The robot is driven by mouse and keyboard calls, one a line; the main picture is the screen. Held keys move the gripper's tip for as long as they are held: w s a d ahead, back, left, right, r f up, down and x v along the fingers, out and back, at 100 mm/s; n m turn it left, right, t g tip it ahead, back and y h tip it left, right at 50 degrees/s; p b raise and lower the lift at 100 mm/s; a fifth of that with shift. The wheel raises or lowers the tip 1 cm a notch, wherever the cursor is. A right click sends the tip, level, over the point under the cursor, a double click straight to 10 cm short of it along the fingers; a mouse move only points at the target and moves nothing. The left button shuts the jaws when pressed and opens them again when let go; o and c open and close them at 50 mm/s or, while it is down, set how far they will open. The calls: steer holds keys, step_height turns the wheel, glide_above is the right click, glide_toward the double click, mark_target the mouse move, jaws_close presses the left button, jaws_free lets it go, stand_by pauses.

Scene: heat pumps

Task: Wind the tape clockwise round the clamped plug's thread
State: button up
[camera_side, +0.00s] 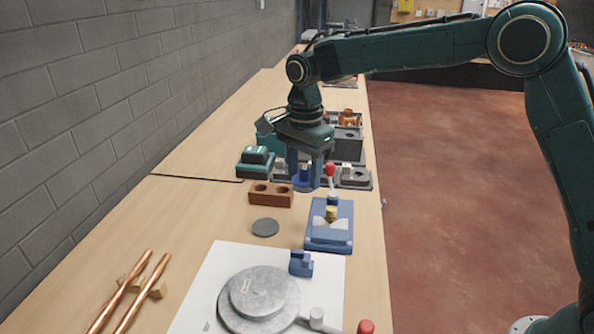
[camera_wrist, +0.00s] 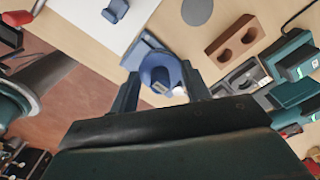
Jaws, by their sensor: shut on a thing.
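My gripper (camera_side: 304,172) points down and is shut on a round blue tape spool (camera_side: 303,185). In the wrist view the spool (camera_wrist: 163,73) sits between the two fingers, with a white patch on its near side. The spool is behind and to the left of the blue clamp (camera_side: 330,238) in the side view, apart from the plug. The yellow plug (camera_side: 331,213) stands upright in the clamp, with a darker blue part above it and a red-knobbed lever (camera_side: 330,169) behind. In the wrist view the spool hides most of the clamp (camera_wrist: 146,46).
A brown two-hole block (camera_side: 270,194) and a grey disc (camera_side: 265,227) lie left of the clamp. Green and grey devices (camera_side: 255,162) stand behind. In front is a white sheet (camera_side: 210,285) with a round metal fixture (camera_side: 258,297) and a small blue holder (camera_side: 300,263). Copper pipes (camera_side: 140,290) lie front left.

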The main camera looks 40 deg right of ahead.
glide_toward(331, 216)
steer(key=shift+s+a+r, duration=0.2)
steer(key=shift+s+a, duration=1.4)
steer(key=shift+a, duration=0.05)
steer(key=shift+f, duration=0.2)
steer(key=shift+f, duration=2.8)
steer(key=shift+w+a, duration=0.15)
steer(key=shift+w, duration=1)
steer(key=shift+w, duration=0.1)
steer(key=shift+w+a, duration=0.2)
steer(key=shift+w, duration=0.6)
steer(key=shift+w, duration=0.15)
